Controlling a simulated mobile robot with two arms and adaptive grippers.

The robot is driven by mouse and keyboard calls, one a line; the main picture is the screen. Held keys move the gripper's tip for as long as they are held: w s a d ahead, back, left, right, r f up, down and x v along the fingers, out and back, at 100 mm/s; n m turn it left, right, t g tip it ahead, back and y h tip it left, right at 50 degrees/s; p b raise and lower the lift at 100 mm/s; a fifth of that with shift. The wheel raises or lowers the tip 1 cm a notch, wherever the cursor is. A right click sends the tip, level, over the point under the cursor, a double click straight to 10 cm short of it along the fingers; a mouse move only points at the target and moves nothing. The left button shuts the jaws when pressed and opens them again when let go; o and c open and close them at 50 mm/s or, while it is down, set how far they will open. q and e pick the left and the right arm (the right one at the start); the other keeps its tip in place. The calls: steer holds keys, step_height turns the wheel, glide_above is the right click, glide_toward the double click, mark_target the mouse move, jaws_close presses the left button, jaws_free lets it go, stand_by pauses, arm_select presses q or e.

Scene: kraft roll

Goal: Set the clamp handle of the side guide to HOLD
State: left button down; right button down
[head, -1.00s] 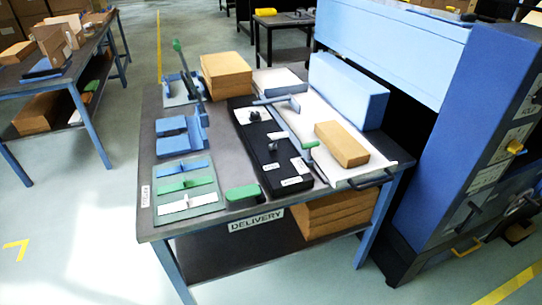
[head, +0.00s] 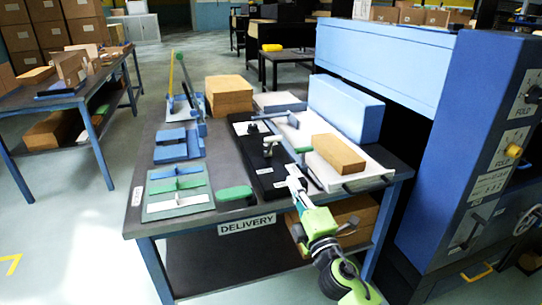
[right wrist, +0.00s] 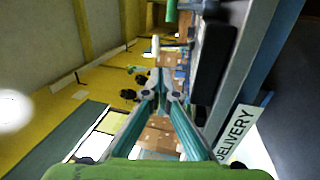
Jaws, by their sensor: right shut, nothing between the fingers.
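A black plate (head: 258,158) with white labels and dark knobs lies on the delivery table; the label words are too small to read. A short green-tipped handle (head: 303,150) stands at the plate's right edge, beside the white board; it looks like the side guide's clamp handle, but I cannot tell its setting. My right gripper (head: 292,172) is shut and empty at the table's front, just in front of this handle and apart from it as far as I can see. In the right wrist view its fingertips (right wrist: 162,80) meet, with a green piece above. My left gripper is not in view.
A cardboard-coloured block (head: 338,153) lies on the white board (head: 370,180). A green pad (head: 234,193) and a panel of coloured strips (head: 178,199) lie left of the black plate. The blue machine (head: 455,150) stands close on the right.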

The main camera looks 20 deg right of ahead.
steer(key=shift+a+r, duration=0.15)
steer(key=shift+r, duration=0.25)
